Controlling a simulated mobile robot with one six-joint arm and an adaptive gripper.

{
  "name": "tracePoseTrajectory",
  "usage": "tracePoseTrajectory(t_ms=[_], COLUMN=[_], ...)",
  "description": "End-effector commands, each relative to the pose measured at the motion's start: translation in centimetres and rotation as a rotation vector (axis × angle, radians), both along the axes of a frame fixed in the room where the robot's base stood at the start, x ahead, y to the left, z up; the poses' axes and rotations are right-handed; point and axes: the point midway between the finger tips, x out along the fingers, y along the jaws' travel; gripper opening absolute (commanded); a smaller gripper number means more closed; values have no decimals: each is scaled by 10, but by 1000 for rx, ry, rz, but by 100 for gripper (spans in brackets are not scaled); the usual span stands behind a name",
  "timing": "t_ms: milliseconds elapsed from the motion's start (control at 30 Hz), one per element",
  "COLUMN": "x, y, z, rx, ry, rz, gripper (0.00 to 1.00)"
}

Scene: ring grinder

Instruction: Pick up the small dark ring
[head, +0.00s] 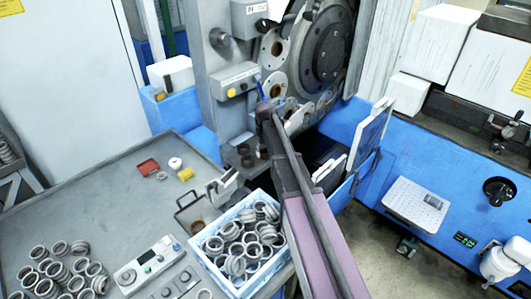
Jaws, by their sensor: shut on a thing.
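Small dark rings stand at the machine's front, on a grey ledge below the yellow-button box. One ring (243,149) is at the back and another ring (248,161) is just in front of it. My gripper (262,152) is at the far end of my arm, pointing down just right of these rings. It is shut on a small dark ring, but the fingertips are small and dark here and the ring's outline between them is hard to make out. My arm hides part of the machine behind it.
A light blue crate (213,262) full of grey rings stands in front of the ledge. The grinder's large disc (325,50) rises behind my gripper, and an open panel (371,133) stands right.

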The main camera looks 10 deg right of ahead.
Motion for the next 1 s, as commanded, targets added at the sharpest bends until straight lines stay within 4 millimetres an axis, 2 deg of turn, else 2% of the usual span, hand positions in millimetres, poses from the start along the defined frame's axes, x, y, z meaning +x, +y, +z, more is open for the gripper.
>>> tracePoseTrajectory(t_ms=[267, 567, 1000], x=[0, 0, -101], y=[0, 0, -23], z=[13, 39, 45], rx=[0, 0, 0], ry=[0, 0, 0], rz=[0, 1, -1], gripper=[14, 14, 14])
